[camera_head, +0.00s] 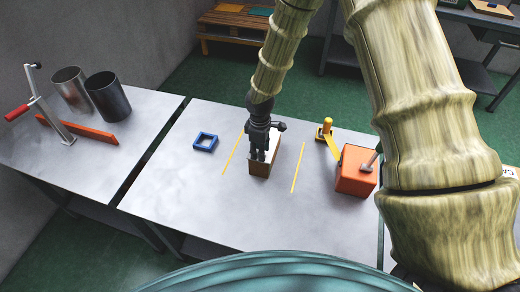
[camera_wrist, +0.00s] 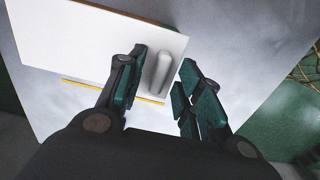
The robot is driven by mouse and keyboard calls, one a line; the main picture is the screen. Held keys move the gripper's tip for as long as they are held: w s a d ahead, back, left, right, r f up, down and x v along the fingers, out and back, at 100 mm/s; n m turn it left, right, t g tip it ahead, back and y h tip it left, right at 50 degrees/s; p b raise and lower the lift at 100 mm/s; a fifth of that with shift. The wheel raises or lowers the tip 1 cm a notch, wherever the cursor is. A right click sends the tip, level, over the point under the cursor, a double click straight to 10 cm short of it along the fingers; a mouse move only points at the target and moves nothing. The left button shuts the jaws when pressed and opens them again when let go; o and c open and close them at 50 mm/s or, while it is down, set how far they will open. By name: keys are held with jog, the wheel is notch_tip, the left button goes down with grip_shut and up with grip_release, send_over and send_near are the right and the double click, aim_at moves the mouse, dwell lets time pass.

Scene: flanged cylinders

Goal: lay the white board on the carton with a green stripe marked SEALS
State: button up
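The white board (camera_wrist: 85,45) fills the upper left of the wrist view, with a thin brown edge along its far side. A grey upright handle (camera_wrist: 160,72) stands at its right end, between the fingers of my gripper (camera_wrist: 163,75). The fingers are apart, with a gap beside the handle on the right. In the head view my gripper (camera_head: 262,152) points down over a piece with a brown face (camera_head: 263,170) and some white, between two yellow lines; the fingers partly hide it. I cannot make out a green stripe or SEALS on anything.
A blue square frame (camera_head: 205,142) lies left of my gripper. An orange block (camera_head: 355,172) and a yellow piece (camera_head: 326,130) stand to the right. The left table (camera_head: 60,160) holds metal cans and a red-handled clamp. The table's front is clear. My arm hides the right side.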

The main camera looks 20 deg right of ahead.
notch_tip(320, 180, up, 12)
jog(key=b, duration=0.3)
dwell(0.7)
jog(key=shift+r, duration=0.15)
